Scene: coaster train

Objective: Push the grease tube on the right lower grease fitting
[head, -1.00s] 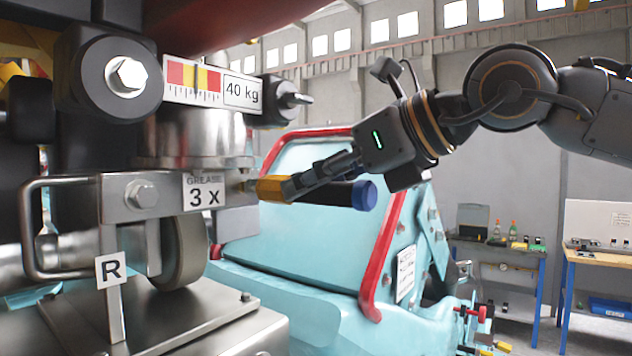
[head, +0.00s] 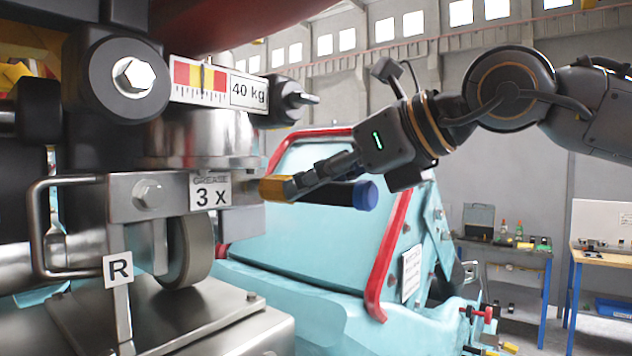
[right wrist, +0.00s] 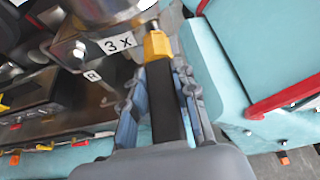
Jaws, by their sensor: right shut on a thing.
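The grease tube has a yellow head (head: 275,188), a black body (head: 338,193) and a blue end cap (head: 366,195). My right gripper (head: 298,187) is shut on it just behind the yellow head. The tube lies roughly level, its head against or very close to the right side of the metal block with the "GREASE 3 x" label (head: 210,191). In the right wrist view the yellow head (right wrist: 157,46) points at the block beside the "3 x" label (right wrist: 118,44). The fitting itself is hidden or too small to tell, so contact is unclear. My left gripper is not in view.
An "R" tag (head: 119,268) and a metal handle (head: 38,225) are left of the label. A 40 kg scale (head: 205,82) sits above. A turquoise train car with a red rail (head: 392,255) stands behind the tube. Workbenches (head: 500,243) are far right.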

